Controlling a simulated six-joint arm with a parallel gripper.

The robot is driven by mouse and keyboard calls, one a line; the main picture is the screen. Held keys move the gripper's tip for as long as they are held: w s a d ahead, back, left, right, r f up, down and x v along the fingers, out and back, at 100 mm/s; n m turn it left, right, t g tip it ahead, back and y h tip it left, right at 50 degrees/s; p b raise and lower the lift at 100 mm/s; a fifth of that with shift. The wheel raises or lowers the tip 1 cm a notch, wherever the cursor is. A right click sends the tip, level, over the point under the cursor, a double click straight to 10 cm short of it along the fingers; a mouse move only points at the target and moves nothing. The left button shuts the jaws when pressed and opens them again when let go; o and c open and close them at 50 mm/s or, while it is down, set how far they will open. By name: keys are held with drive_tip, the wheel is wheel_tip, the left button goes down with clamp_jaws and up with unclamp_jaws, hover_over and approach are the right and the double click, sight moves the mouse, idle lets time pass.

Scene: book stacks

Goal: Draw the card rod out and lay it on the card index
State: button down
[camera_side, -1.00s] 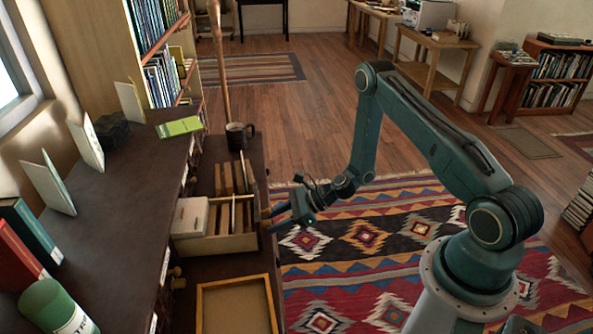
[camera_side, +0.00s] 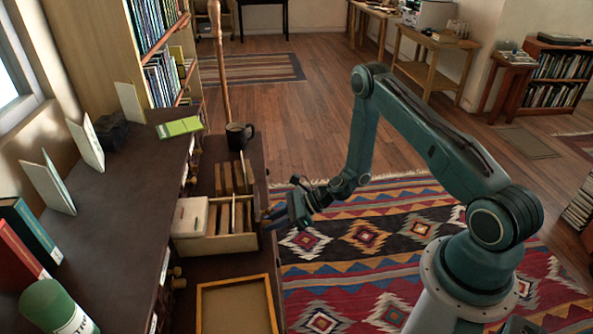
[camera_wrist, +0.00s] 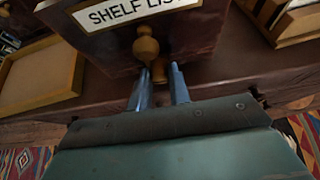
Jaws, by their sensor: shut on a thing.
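The card index is an open wooden drawer (camera_side: 225,243) on the dark desk in the side view. Pale cards (camera_side: 190,217) fill its left part, and upright dividers stand toward the middle. In the wrist view its front (camera_wrist: 200,30) carries a "SHELF LIST" label and a turned wooden knob (camera_wrist: 146,45). My gripper (camera_side: 269,216) is at the drawer's right end. In the wrist view my blue fingers (camera_wrist: 160,82) are on either side of the small brass end of the card rod (camera_wrist: 158,71), just below the wooden knob, and shut on it. The rest of the rod is hidden.
A wooden tray (camera_side: 202,305) lies in front of the drawer; it also shows in the wrist view (camera_wrist: 70,68). A dark mug (camera_side: 236,137) stands behind the drawer. A raised shelf with standing cards is left. Open space lies right of the desk.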

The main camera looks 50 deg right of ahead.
drive_tip(key=shift+a, duration=0.1)
idle(0.3)
drive_tip(key=shift+s+r+n, duration=0.1)
drive_tip(key=shift+n, duration=0.3)
drive_tip(key=shift+t+h, duration=0.3)
idle(0.4)
drive_tip(key=shift+s+d, duration=0.85)
idle(1.6)
drive_tip(key=shift+s+d, duration=1.65)
drive_tip(key=shift+s, duration=0.05)
drive_tip(key=shift+s+d, duration=0.15)
drive_tip(key=shift+d, duration=0.05)
drive_tip(key=shift+s+d, duration=1.55)
drive_tip(key=shift+s, duration=0.05)
drive_tip(key=shift+s+d, duration=0.15)
drive_tip(key=shift+d, duration=0.05)
